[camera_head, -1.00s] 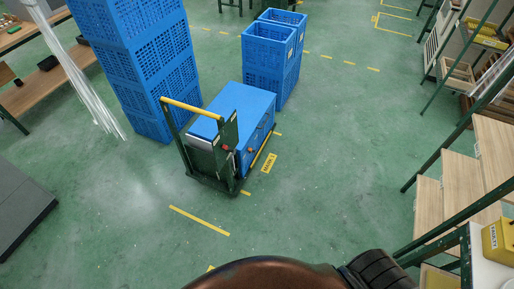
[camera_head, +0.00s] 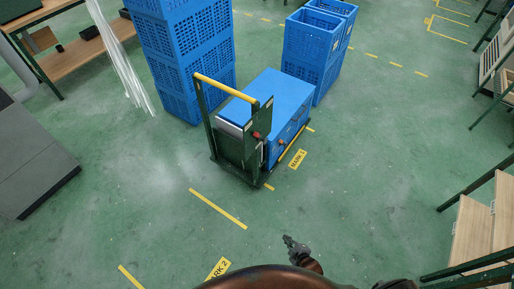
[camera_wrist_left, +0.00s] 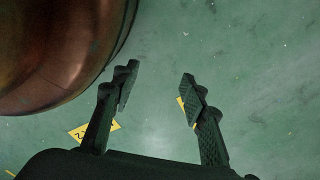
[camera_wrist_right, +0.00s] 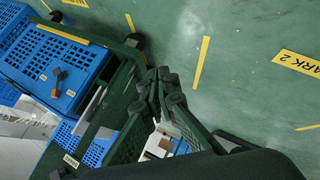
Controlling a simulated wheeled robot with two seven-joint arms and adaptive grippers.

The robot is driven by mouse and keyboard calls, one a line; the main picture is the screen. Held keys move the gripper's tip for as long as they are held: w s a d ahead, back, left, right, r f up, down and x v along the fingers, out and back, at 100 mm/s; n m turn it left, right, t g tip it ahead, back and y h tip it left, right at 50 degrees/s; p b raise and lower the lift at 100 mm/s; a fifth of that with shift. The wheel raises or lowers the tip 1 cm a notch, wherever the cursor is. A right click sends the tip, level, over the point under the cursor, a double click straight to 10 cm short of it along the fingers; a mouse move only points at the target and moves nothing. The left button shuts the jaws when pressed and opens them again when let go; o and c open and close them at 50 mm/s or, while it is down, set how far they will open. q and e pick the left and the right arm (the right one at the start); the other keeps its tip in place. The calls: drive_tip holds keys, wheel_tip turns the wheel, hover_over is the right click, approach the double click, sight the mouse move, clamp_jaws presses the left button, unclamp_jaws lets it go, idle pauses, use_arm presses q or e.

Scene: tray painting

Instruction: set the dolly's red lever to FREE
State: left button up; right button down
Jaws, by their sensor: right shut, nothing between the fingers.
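The dolly (camera_head: 231,143) is dark green with a yellow push bar (camera_head: 225,88) and carries a blue box (camera_head: 273,95). A small red knob (camera_head: 256,135) shows at its upright panel, probably the red lever; its setting is too small to read. My right gripper (camera_head: 287,239) is in front of the dolly, apart from it, over the floor in the head view. In the right wrist view, its fingers (camera_wrist_right: 160,80) are shut with nothing between them, and the dolly's blue box (camera_wrist_right: 40,58) lies to the left. My left gripper (camera_wrist_left: 158,85) is open and empty above the floor.
Blue crates (camera_head: 183,60) stand stacked behind the dolly, with more crates (camera_head: 314,50) at its right. A floor label MARK 1 (camera_head: 297,159) lies beside the dolly and MARK 2 (camera_head: 218,268) nearer me. Wooden steps or shelves (camera_head: 472,235) stand at the right. The floor before the dolly is clear.

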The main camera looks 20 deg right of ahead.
sight(259, 137)
drive_tip(key=w+a+r+n+t+b, duration=0.1)
drive_tip(key=w+r+n+t+b, duration=0.2)
drive_tip(key=w+r, duration=0.4)
drive_tip(key=w+a+r+n+t+b, duration=0.2)
drive_tip(key=w+r+n, duration=0.15)
drive_tip(key=w, duration=0.55)
use_arm(q)
drive_tip(key=w+d+r+b, duration=0.1)
drive_tip(key=w+r+b, duration=0.2)
drive_tip(key=w+b, duration=0.2)
drive_tip(key=shift+w+r+n+g, duration=0.3)
drive_tip(key=shift+w+g, duration=0.1)
drive_tip(key=shift+w, duration=0.1)
use_arm(e)
drive_tip(key=w+r+n+t+y, duration=0.1)
drive_tip(key=w+r+n+t, duration=0.2)
drive_tip(key=r, duration=0.7)
drive_tip(key=w+a+r+n+t+y, duration=0.1)
drive_tip(key=w+r+n+t, duration=0.2)
drive_tip(key=r, duration=0.7)
drive_tip(key=shift+w+r+n, duration=0.35)
drive_tip(key=shift+w+n, duration=0.2)
drive_tip(key=shift+w, duration=0.4)
use_arm(q)
drive_tip(key=shift+d+f, duration=0.1)
